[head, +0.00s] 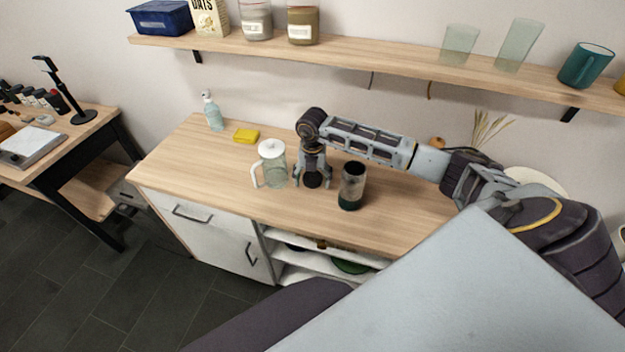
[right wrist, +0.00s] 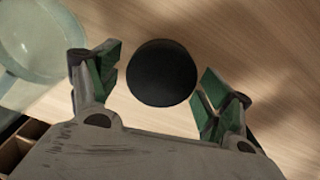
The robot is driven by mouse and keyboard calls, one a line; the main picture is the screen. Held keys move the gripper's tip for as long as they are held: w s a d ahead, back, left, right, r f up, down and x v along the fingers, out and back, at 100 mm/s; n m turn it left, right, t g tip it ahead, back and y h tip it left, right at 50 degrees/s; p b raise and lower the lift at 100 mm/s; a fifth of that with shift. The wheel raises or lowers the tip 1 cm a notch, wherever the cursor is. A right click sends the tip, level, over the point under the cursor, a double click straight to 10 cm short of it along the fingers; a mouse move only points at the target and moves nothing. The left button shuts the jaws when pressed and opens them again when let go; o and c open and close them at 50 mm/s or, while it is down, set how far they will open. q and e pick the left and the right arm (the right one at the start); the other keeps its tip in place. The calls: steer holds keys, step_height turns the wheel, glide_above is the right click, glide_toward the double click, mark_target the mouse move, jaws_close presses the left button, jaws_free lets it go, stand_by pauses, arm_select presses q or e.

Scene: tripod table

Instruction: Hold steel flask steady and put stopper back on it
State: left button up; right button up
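The flask (head: 352,188) stands upright on the wooden counter in the head view, dark grey with a darker green base and an open top. The stopper (head: 313,180) is a black round piece on the counter, left of the flask. In the right wrist view, the stopper (right wrist: 161,73) is a black disc between the fingertips. My right gripper (head: 313,184) points down over the stopper, with a finger on either side. In the right wrist view, my right gripper (right wrist: 160,88) is open, with green pads and small gaps to the stopper. My left gripper is not in view.
A glass jug (head: 276,174) with a white lid stands close left of my right gripper; the right wrist view shows its glass (right wrist: 30,45) too. A yellow sponge (head: 246,136) and soap bottle (head: 212,112) are further left. A shelf (head: 380,57) runs above. The counter front is clear.

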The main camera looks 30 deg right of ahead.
mark_target(312, 177)
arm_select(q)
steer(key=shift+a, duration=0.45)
arm_select(e)
steer(key=c, duration=0.8)
steer(key=shift+r, duration=0.1)
step_height(312, 177, up, 8)
steer(key=shift+r+b, duration=0.25)
steer(key=shift+b, duration=0.25)
steer(key=shift+r, duration=0.65)
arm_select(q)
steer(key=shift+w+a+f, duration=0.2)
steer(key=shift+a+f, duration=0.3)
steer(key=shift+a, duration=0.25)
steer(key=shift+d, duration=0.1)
